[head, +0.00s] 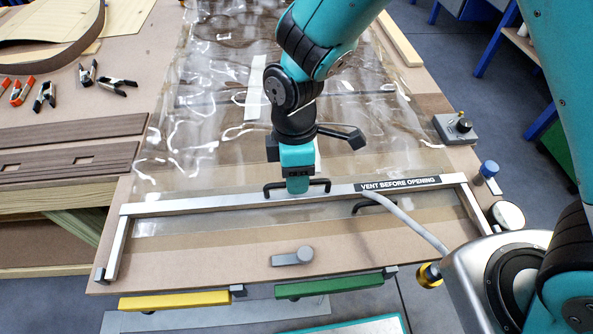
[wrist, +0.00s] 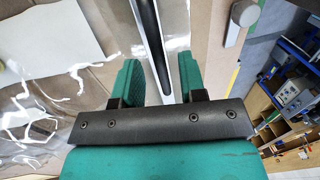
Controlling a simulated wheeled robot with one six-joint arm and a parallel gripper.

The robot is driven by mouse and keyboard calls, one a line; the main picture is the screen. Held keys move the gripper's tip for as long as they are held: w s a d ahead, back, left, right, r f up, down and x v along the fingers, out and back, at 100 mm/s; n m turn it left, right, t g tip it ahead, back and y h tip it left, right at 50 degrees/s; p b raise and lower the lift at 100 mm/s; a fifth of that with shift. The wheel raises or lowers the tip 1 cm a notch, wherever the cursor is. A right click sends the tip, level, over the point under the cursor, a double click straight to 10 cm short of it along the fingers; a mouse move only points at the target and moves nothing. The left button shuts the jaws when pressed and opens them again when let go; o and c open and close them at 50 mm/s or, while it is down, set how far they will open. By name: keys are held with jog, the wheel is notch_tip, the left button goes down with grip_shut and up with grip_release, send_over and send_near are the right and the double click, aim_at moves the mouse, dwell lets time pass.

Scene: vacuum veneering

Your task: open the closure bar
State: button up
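The closure bar (head: 230,200) is a silver bar with side arms, lying across the front of the clear bag on the board. Its right part carries a black label reading "VENT BEFORE OPENING". A black handle (head: 322,183) stands on the bar near its middle. My gripper (head: 297,188) points down at this handle and hides its middle. In the wrist view, my gripper's green fingers (wrist: 158,82) are apart, one on each side of the bar (wrist: 172,40) and the handle (wrist: 147,38). Gaps show between fingers and handle. Contact is not visible.
A grey latch knob (head: 293,257) sits on the board in front of the bar. Yellow (head: 175,301) and green (head: 330,285) handles lie along the front edge. Clamps (head: 80,85) lie at left.

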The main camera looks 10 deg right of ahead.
jog(key=shift+f, duration=0.15)
jog(key=shift+c, duration=0.2)
grip_shut()
